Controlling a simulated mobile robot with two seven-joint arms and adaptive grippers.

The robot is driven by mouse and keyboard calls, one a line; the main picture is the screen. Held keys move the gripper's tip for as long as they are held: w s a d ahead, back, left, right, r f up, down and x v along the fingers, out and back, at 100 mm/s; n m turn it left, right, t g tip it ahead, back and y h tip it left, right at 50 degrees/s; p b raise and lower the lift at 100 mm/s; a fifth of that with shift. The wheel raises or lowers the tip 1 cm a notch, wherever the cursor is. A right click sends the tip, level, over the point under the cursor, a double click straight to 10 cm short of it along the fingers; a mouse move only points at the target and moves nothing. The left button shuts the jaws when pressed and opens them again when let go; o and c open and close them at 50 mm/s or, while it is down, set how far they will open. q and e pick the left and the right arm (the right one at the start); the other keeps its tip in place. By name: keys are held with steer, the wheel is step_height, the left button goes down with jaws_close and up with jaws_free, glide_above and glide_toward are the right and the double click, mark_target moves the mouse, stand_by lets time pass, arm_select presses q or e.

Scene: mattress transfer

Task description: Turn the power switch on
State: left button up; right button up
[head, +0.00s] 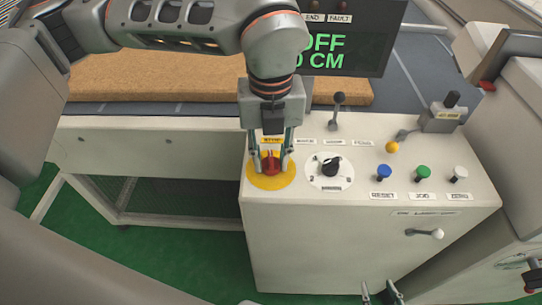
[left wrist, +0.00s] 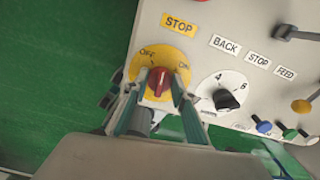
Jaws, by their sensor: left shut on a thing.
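The power switch is a red rotary knob (head: 269,163) on a round yellow plate (head: 257,182) at the panel's left end. In the left wrist view, the red knob (left wrist: 159,82) sits on the yellow plate marked OFF and ON; which mark it points at is hard to tell. My left gripper (head: 270,165) comes down from above, its fingers shut on the knob's two sides. The dark display (head: 345,40) above the panel shows green text ending in "OFF" and "0 CM". My right gripper (head: 381,291) is at the bottom edge, apart from the panel, its fingers spread and empty.
A black selector (head: 331,167) sits right of the switch, with blue (head: 384,171), green (head: 423,172) and white (head: 460,172) buttons beyond. Levers stand behind, one with a yellow ball (head: 392,147). A brown mattress slab (head: 160,80) lies on the conveyor behind. Green floor shows at left.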

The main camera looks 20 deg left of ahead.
mark_target(271, 158)
arm_select(q)
steer(key=m, duration=0.4)
steer(key=shift+m, duration=0.3)
steer(key=m, duration=0.5)
steer(key=shift+m, duration=0.3)
steer(key=o, duration=1.1)
step_height(271, 158, up, 12)
stand_by(0.5)
